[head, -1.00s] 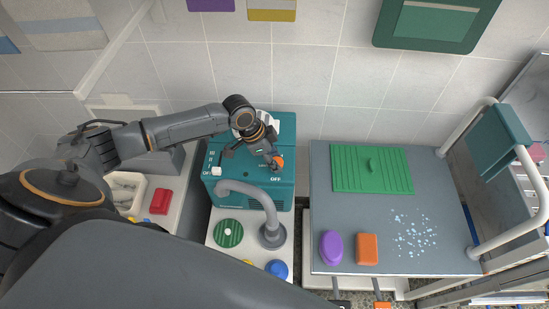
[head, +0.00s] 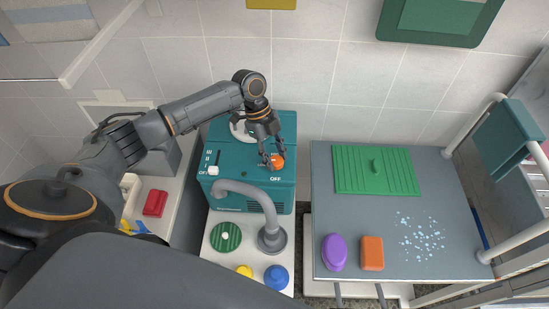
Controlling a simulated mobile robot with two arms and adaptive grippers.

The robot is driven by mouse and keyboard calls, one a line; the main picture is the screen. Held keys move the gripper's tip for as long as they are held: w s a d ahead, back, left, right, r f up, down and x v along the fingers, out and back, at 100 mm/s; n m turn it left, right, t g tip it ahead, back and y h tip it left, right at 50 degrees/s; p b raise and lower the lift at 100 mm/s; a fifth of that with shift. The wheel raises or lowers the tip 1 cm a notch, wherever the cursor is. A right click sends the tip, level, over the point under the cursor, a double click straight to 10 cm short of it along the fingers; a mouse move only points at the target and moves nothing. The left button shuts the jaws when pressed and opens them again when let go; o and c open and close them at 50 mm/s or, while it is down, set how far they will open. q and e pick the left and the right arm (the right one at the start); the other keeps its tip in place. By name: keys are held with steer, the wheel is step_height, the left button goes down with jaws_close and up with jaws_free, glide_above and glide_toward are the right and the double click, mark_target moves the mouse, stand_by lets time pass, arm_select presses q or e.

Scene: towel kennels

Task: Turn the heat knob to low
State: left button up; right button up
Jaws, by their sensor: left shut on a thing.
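The orange heat knob (head: 279,161) sits on the right part of the teal machine's (head: 232,176) upper face, just above a white "OFF" label. My left gripper (head: 271,161) reaches down over the machine, shut on the orange knob with its fingers at the knob's left side and partly hiding it. The knob's pointer and any low mark cannot be made out. My right gripper is not in view.
A grey hose (head: 245,190) curves in front. A grey table (head: 450,215) on the right holds a green ribbed board (head: 350,172), a purple oval (head: 334,250) and an orange block (head: 372,253).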

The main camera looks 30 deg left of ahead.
arm_select(q)
steer(key=shift+m, duration=0.5)
steer(key=o, duration=1.2)
steer(key=shift+w+r, duration=0.1)
steer(key=shift+r, duration=0.05)
steer(key=v, duration=1.1)
steer(key=shift+w+a+r, duration=0.1)
steer(key=shift+w+r, duration=0.05)
steer(key=shift+r, duration=0.15)
steer(key=shift+f, duration=0.1)
